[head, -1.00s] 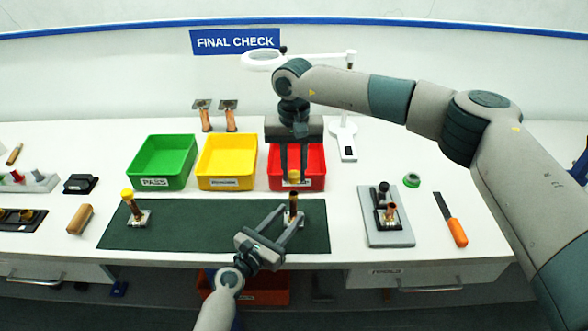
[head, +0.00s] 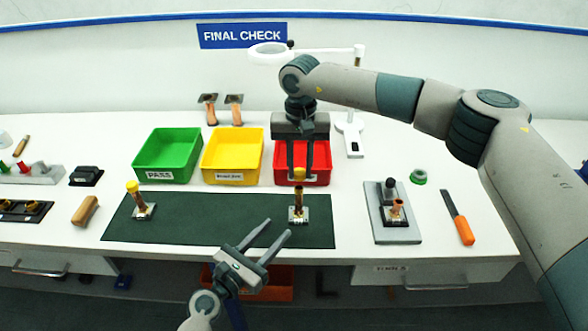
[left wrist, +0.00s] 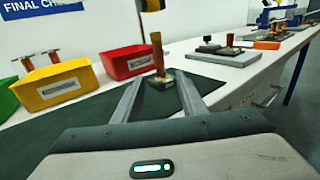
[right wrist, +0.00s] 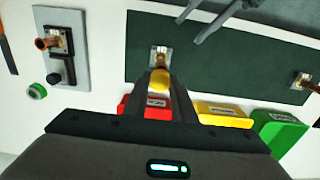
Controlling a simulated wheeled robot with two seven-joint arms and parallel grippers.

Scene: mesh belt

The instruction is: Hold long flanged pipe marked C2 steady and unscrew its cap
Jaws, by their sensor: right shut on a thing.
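A copper pipe (head: 298,198) stands upright on its square flange on the dark green mat (head: 220,230); no C2 marking is readable. My right gripper (head: 299,172) points down above it, shut on a yellow cap (right wrist: 160,80). In the left wrist view the cap hangs above the bare top of the pipe (left wrist: 157,57), with a gap between them. My left gripper (head: 278,228) is open and empty, in front of the pipe and clear of it. A second pipe (head: 138,200) with a yellow cap stands at the mat's left end.
Green (head: 167,175), yellow (head: 232,178) and red (head: 283,181) bins stand behind the mat. A grey board (head: 407,237) with a black post and copper fitting lies to the right, beside an orange-handled tool (head: 465,231). The mat's middle is clear.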

